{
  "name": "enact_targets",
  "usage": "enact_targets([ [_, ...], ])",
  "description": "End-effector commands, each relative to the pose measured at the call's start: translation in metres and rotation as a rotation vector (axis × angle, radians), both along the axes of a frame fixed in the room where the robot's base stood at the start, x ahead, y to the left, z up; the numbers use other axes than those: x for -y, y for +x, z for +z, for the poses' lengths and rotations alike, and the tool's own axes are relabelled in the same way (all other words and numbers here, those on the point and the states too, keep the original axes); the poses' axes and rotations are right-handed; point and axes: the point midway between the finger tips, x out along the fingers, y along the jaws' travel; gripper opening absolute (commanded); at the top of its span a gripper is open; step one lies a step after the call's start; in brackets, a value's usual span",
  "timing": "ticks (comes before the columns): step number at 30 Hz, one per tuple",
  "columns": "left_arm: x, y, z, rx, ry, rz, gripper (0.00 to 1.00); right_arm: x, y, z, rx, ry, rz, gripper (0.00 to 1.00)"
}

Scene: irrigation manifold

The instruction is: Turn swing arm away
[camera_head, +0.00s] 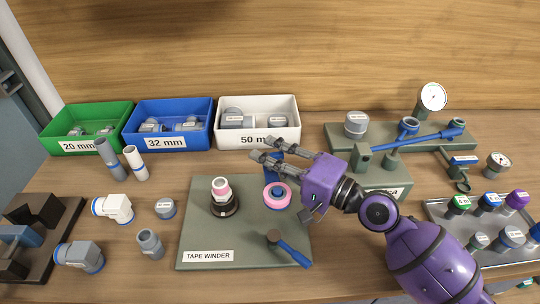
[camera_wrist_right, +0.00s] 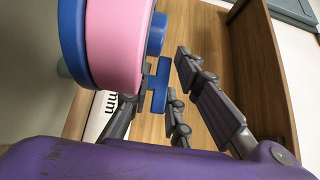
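The green-grey tape winder board (camera_head: 205,240) carries a dark stand with a pink spool (camera_head: 220,190) and a pink-and-blue roll (camera_head: 277,195). A blue upright part (camera_head: 272,168) stands behind the roll, partly hidden by my right gripper (camera_head: 264,150). In the right wrist view, a blue T-shaped piece (camera_wrist_right: 159,85) shows near my spread, empty-looking fingers, beside the large pink-and-blue roll (camera_wrist_right: 112,40). A long blue bar (camera_head: 425,137) lies across the rear fixture. I cannot tell which blue part is the swing arm.
Green (camera_head: 85,145), blue (camera_head: 165,142) and white (camera_head: 254,136) bins line the back. Loose pipes and fittings stand at left, with a dark rack (camera_head: 62,225). The rear fixture (camera_head: 340,132) bears a gauge (camera_head: 432,97). A tray of fittings (camera_head: 492,250) is at right.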

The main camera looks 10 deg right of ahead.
Motion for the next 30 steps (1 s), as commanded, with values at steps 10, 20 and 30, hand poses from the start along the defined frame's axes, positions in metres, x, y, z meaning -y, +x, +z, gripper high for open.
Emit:
enact_targets([
  [10, 0.001, 0.002, 0.001, 0.003, -0.001, 0.001, 0.30, 0.016, -0.017, -0.001, -0.002, -0.002, -0.002, 0.19],
  [20, 0.001, 0.001, 0.001, 0.003, -0.001, 0.001, 0.30, 0.062, -0.066, -0.001, -0.004, 0.003, -0.004, 0.19],
  [30, 0.000, 0.001, 0.001, 0.002, -0.001, 0.001, 0.30, 0.082, -0.088, 0.001, 0.001, 0.001, 0.000, 0.19],
])
